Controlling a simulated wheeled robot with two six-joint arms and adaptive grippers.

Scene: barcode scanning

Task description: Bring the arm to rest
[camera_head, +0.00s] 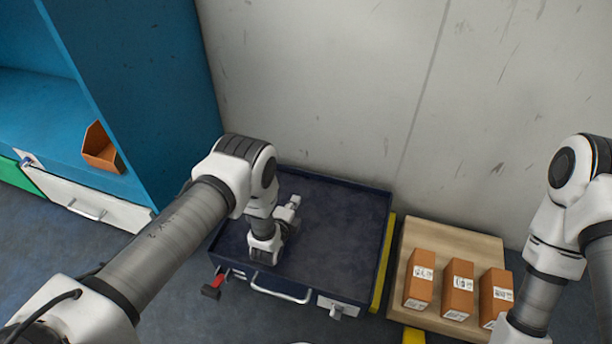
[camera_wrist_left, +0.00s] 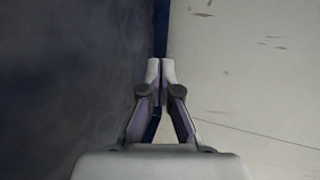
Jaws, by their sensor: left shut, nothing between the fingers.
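My left arm reaches in from the left, and its left gripper (camera_head: 293,204) is over the dark blue cart top (camera_head: 340,215). In the left wrist view the left gripper (camera_wrist_left: 160,70) is shut, with its fingertips together and nothing between them. The pale wall fills the right of that view and a dark surface the left. My right arm comes in at the right edge; its gripper is not in view.
Three orange boxes with white labels (camera_head: 420,279), (camera_head: 458,289), (camera_head: 495,296) stand on a wooden board (camera_head: 455,240) right of the cart. A blue shelf (camera_head: 165,80) with an orange bin (camera_head: 101,148) stands left. The wall (camera_head: 320,90) is close behind the cart.

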